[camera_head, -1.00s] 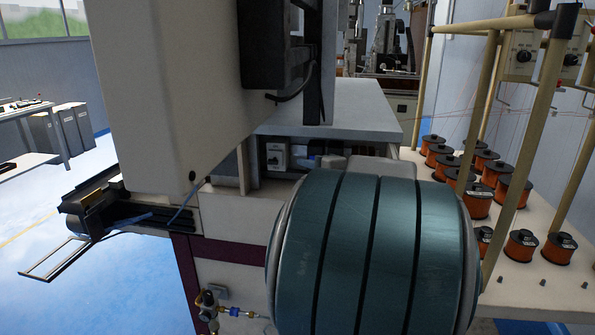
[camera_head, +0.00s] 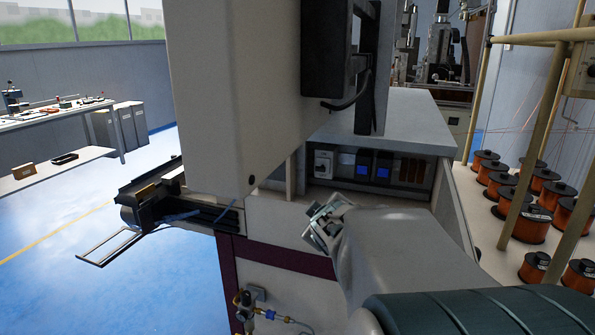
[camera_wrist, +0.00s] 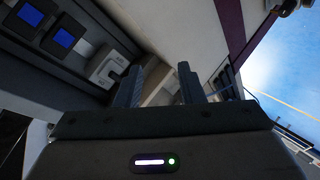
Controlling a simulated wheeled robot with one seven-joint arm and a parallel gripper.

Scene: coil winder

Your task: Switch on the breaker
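The breaker is a small light box (camera_head: 323,163) at the left end of a dark recessed panel under the machine's grey top. In the wrist view the breaker (camera_wrist: 108,70) is left of my gripper's fingers, with a pale rounded piece on its front. Its switch position is too small to tell. My gripper (camera_head: 325,222) is below and in front of the panel in the head view, apart from the breaker. The wrist view shows the two fingers of my gripper (camera_wrist: 161,78) spread with nothing between them; the breaker lies beside the left finger, not between them.
Two blue screens (camera_head: 373,171) sit right of the breaker in the panel. A large white housing (camera_head: 235,90) hangs to the left of the recess. Copper wire spools (camera_head: 530,222) stand on a table at right. A black rail (camera_head: 185,215) sticks out at left.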

